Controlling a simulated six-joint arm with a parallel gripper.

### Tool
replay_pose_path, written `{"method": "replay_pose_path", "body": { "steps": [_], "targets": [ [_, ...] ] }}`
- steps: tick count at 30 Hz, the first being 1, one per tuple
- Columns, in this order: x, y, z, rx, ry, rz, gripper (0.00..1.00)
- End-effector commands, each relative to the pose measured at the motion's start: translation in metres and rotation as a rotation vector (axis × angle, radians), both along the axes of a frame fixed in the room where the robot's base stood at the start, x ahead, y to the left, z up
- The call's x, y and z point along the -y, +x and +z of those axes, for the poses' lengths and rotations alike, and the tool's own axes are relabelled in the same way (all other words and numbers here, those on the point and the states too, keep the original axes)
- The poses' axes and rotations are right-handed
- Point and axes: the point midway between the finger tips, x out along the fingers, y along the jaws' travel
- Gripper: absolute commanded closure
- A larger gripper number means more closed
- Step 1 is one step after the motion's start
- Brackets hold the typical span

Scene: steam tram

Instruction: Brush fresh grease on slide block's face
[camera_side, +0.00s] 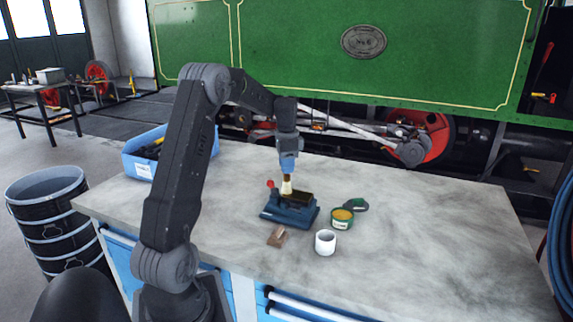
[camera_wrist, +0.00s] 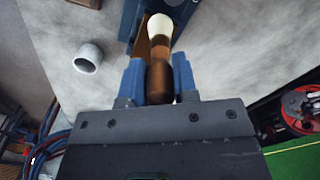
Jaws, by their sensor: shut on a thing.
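My gripper (camera_side: 288,168) is shut on a brush (camera_side: 287,187) and points it down over the blue vise (camera_side: 277,214). In the wrist view the brush's brown handle (camera_wrist: 160,82) sits between the two blue fingers, with its pale bristles (camera_wrist: 160,25) at the far end. A dark, brownish block (camera_side: 299,198), seemingly the slide block, is in the vise. The bristles are at or just above this block; I cannot tell if they touch. An open green tin with yellow grease (camera_side: 342,216) stands to the right of the vise.
A dark green lid (camera_side: 356,205) lies behind the tin. A white cup (camera_side: 325,242) and a small brown block (camera_side: 277,236) are in front of the vise. A blue bin (camera_side: 140,167) stands at the bench's left. The bench's right side is clear.

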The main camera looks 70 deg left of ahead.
Motion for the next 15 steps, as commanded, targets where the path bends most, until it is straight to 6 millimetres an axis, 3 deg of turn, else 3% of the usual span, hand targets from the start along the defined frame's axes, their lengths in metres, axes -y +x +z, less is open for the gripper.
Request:
{"method": "replay_pose_path", "body": {
  "steps": [15],
  "targets": [
    [0.0074,0.0070,-0.0005,0.000,-0.001,-0.002,0.97]
  ]
}}
